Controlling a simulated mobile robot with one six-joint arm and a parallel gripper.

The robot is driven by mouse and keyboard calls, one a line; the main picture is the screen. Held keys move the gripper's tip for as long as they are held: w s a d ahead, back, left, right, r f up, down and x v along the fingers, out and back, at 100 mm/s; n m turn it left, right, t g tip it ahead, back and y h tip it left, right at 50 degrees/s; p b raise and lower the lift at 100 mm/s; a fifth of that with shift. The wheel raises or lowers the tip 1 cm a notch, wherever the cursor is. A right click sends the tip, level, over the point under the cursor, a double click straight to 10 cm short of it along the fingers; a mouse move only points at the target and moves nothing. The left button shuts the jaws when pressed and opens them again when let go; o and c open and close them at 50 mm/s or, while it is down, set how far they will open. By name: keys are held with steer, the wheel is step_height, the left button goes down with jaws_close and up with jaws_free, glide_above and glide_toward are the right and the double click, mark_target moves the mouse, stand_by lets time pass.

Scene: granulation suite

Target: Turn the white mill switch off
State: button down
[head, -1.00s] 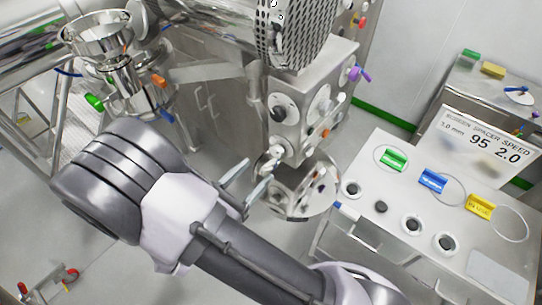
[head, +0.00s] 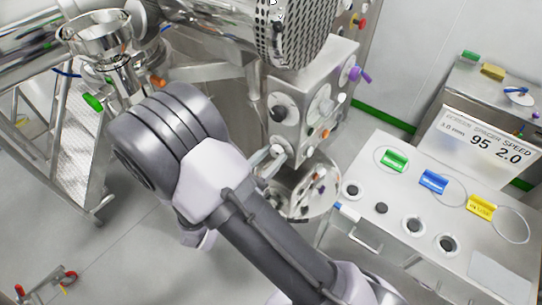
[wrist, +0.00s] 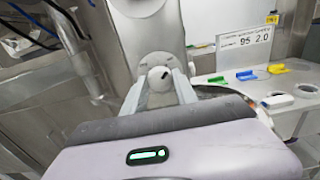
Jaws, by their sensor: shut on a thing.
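The white mill switch (wrist: 160,77) is a round white knob with a dark mark on its face, low on a grey steel panel (wrist: 150,28). In the head view the white switch (head: 277,150) shows at the lower left of the machine's control box (head: 300,95). In the wrist view my gripper (wrist: 160,88) has one finger on each side of the knob and is shut on it. The dark mark is tilted slightly. In the head view my arm hides most of the gripper.
A black knob (head: 278,114), a purple handle (head: 359,74) and small coloured knobs are close by on the box. A round steel port (head: 310,190) is just below. At right, a steel bench (head: 365,225) bears green, blue and yellow tags and a display sign (head: 485,140).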

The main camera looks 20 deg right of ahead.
steer(key=shift+p, duration=0.35)
steer(key=n+p, duration=0.3)
steer(key=shift+r, duration=0.25)
steer(key=n+p, duration=0.5)
steer(key=shift+f, duration=0.1)
steer(key=n+p, duration=0.2)
steer(key=n, duration=0.3)
steer(key=shift+p, duration=0.3)
steer(key=n+p, duration=0.1)
steer(key=n, duration=0.3)
steer(key=shift+f+n+p, duration=0.15)
steer(key=shift+n+p, duration=0.15)
steer(key=shift+n, duration=0.1)
steer(key=c, duration=1)
jaws_free()
steer(key=shift+o, duration=0.2)
